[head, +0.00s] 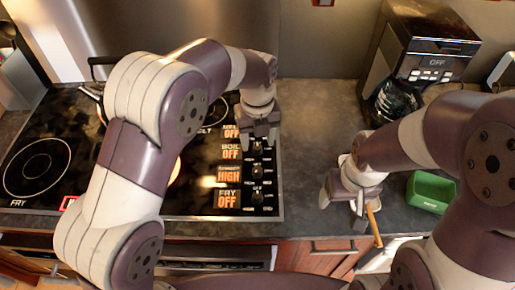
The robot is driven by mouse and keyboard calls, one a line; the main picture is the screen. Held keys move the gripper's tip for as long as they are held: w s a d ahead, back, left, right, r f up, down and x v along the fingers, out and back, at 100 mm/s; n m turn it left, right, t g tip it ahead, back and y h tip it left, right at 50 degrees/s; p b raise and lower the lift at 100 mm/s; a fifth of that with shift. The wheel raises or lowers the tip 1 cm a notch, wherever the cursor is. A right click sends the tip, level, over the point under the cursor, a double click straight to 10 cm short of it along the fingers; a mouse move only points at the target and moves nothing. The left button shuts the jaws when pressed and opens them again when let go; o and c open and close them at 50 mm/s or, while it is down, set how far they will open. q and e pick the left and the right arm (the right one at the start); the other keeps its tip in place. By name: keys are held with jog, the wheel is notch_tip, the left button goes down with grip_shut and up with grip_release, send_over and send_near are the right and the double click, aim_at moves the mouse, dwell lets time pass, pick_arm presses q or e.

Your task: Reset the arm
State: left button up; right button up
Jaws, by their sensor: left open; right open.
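My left arm reaches in from the left across the black stovetop (40,200). My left gripper (259,143) is open and points down over the stove's right side, near the column of knobs (257,172). I cannot tell whether it touches a knob. My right arm comes in from the right. My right gripper (347,217) is open and hangs over the front edge of the grey counter, left of the green container. A thin orange-brown stick-like thing (374,226) shows beside its fingers; I cannot tell whether they touch.
A coffee maker (437,48) with a glass pot (393,101) stands at the back right. A green container (431,190) sits on the counter at right. Stove labels read OFF, except one reading HIGH (228,174). The counter (310,125) between the arms is clear.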

pick_arm(q)
jog(key=shift+r, duration=0.1)
dwell(0.4)
jog(key=s+a+n, duration=0.8)
jog(key=a+n, duration=0.1)
jog(key=n, duration=0.7)
jog(key=s+a+f+n+t, duration=0.1)
jog(key=s+a+n, duration=0.6)
jog(key=n, duration=1)
jog(key=shift+s+a+f, duration=0.15)
jog(key=shift+s+a, duration=0.2)
jog(key=shift+a, duration=0.75)
jog(key=shift+s, duration=0.15)
